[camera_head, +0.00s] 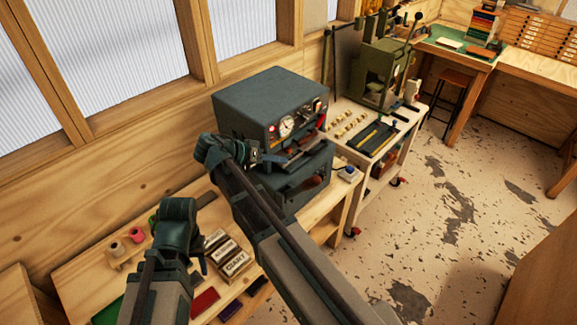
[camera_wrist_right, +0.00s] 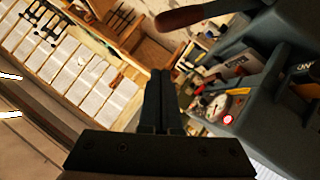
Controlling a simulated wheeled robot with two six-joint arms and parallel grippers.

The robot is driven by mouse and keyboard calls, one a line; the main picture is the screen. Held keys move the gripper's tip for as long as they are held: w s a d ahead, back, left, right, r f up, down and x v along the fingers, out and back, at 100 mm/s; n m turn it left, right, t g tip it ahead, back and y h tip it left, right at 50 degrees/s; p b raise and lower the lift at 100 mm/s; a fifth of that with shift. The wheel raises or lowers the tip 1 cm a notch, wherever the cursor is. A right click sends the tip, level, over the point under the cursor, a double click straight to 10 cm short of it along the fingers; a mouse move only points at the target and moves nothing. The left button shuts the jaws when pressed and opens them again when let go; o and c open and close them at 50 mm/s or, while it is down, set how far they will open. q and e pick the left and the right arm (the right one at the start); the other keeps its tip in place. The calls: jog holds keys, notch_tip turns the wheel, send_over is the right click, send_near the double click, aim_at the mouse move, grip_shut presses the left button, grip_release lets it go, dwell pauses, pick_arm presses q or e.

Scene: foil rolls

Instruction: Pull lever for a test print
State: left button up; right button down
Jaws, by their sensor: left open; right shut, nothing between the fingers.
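The blue-grey foil machine (camera_head: 262,95) stands on the wooden bench, with a dial gauge (camera_head: 286,126) on its front. A dark-red handle (camera_head: 322,121) shows at the right of its front. In the right wrist view a lever with a brown-red grip (camera_wrist_right: 195,16) crosses the top, beyond the fingertips and apart from them. My right gripper (camera_head: 256,157) is in front of the machine, shut and empty; its fingers (camera_wrist_right: 166,72) show together in the wrist view. My left gripper (camera_head: 203,262) is open over the bench, left of the machine. Its fingers are partly hidden.
Labelled boxes (camera_head: 232,262) and coloured foil pieces (camera_head: 204,301) lie on the bench near my left gripper. Small rolls (camera_head: 135,235) stand at the left. A green press (camera_head: 382,75) stands on a cart to the right.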

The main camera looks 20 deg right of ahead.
pick_arm(q)
notch_tip(320, 180, down, 8)
jog(key=b, duration=0.7)
pick_arm(e)
jog(key=s+d+f, duration=0.1)
jog(key=d+f, duration=0.6)
jog(key=d, duration=0.1)
jog(key=shift+s+d+f, duration=0.3)
jog(key=shift+f, duration=0.1)
pick_arm(q)
jog(key=shift+r, duration=0.15)
